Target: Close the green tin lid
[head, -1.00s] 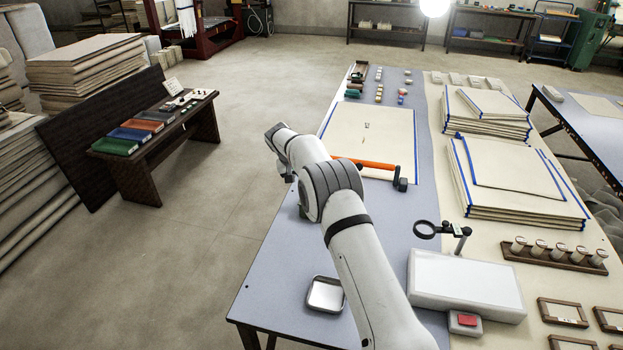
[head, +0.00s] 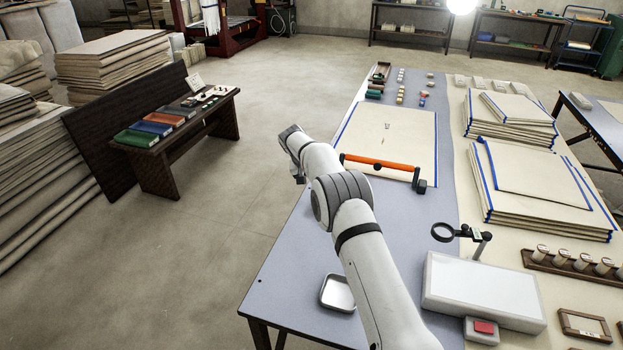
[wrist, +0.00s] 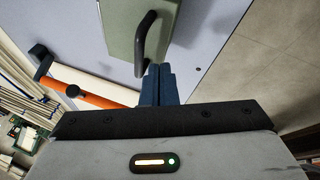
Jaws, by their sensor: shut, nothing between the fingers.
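A flat green panel with a dark curved handle, which looks like the green tin lid (wrist: 122,28), shows at the top of the wrist view and is cut off by the frame. I cannot tell how far open it is. My gripper (wrist: 158,72) has its blue fingers together and empty, just below the handle's lower end in the picture. I cannot tell whether they touch it. In the head view my arm covers this part of the table, and the green lid and fingertips cannot be made out.
An orange-handled bar (head: 380,164) lies on a cloth sheet (head: 388,130). A small silver tray (head: 338,293) sits at the near table edge. A magnifier (head: 443,232) and white box (head: 480,290) stand right of my arm. Open floor lies left of the table (head: 285,270).

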